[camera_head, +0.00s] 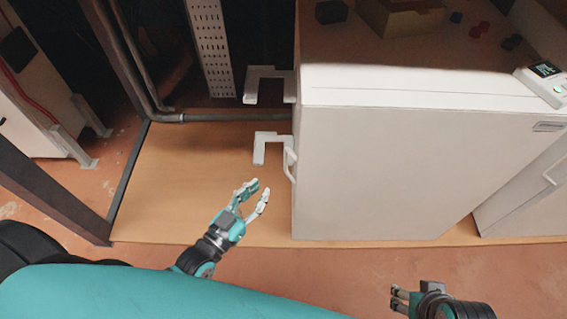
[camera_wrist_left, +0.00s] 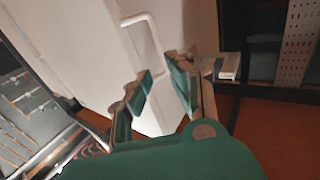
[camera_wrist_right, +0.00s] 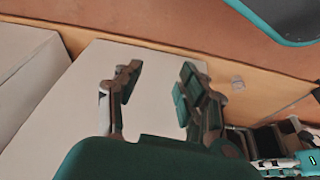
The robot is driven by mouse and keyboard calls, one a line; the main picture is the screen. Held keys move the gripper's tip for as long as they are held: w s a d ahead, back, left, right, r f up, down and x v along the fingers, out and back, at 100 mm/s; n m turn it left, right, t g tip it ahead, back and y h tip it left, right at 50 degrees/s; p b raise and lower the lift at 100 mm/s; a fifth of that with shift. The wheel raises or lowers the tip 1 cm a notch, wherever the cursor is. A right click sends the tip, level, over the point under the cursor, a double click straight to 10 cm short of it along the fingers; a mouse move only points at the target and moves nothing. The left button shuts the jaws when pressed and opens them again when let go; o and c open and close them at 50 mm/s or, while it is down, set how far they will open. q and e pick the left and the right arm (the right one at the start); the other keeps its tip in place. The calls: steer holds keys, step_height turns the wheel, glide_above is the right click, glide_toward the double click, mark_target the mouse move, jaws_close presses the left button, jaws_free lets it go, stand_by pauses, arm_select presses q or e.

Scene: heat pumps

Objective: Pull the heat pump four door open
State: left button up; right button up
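A white heat pump cabinet (camera_head: 385,150) stands at the centre right of the head view; I cannot read a number on it. A white looped door handle (camera_head: 290,163) sticks out at its left edge. The handle also shows in the left wrist view (camera_wrist_left: 155,34), beyond the fingertips. No open gap shows at the door. My left gripper (camera_head: 257,196) is open and empty, a little short of the handle and apart from it. My right gripper (camera_head: 398,298) is open and empty at the bottom right, in front of the cabinet; its fingers show spread in the right wrist view (camera_wrist_right: 160,75).
White brackets (camera_head: 267,138) stick out left of the cabinet near the handle. A dark pipe (camera_head: 215,117) and a dark post (camera_head: 45,190) stand to the left. Another white cabinet (camera_head: 525,195) is at the right. The wooden base (camera_head: 175,185) left of the cabinet is mostly clear.

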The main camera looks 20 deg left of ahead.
mark_target(285, 161)
arm_select(q)
steer(key=b+x, duration=0.1)
steer(key=x, duration=0.9)
steer(key=shift+f+b, duration=0.1)
steer(key=shift+b, duration=0.25)
steer(key=shift+w+d, duration=0.2)
steer(key=shift+w, duration=0.5)
arm_select(e)
steer(key=w+a+r+t+y, duration=0.1)
steer(key=w+a+r+t, duration=0.2)
steer(key=w, duration=0.6)
steer(key=r+t, duration=0.1)
steer(key=t, duration=0.1)
steer(key=shift+w+t+y, duration=0.3)
steer(key=shift+w+t, duration=0.05)
steer(key=shift+t, duration=0.05)
arm_select(q)
steer(key=shift+c, duration=0.3)
jaws_close()
